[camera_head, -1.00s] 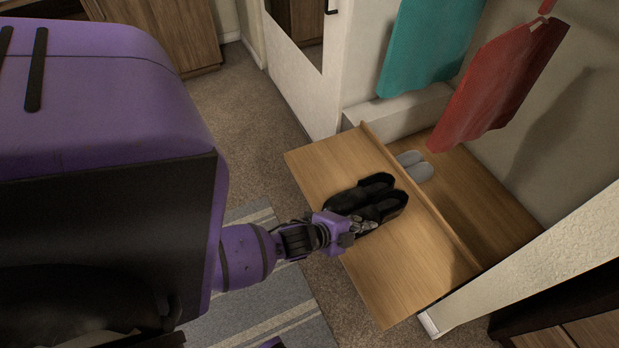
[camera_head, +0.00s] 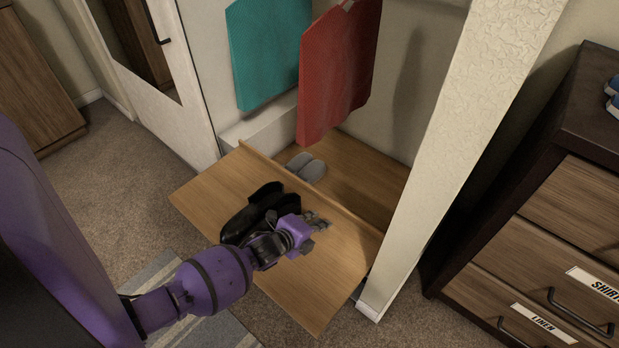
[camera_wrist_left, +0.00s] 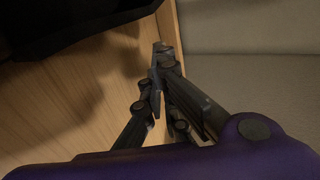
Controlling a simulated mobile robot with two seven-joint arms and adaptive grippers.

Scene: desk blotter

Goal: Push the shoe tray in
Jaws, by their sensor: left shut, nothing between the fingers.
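The wooden shoe tray (camera_head: 201,198) sticks out from the closet alcove over the carpet, with a raised lip along its inner side. A pair of black shoes (camera_head: 247,217) lies on it. My left gripper (camera_head: 322,222) is shut and empty, above the tray just right of the shoes, its fingers pointing toward the lip. In the left wrist view the shut fingertips (camera_wrist_left: 161,50) are close to the wooden edge; I cannot tell whether they touch it. A dark shoe shows at the upper left there. My right gripper is out of view.
Grey slippers (camera_head: 306,167) sit on the wooden closet floor behind the lip. A teal garment (camera_head: 268,55) and a red garment (camera_head: 338,75) hang above. A white wall post (camera_head: 455,150) stands right of the tray, with a dark-framed dresser (camera_head: 545,230) beyond it.

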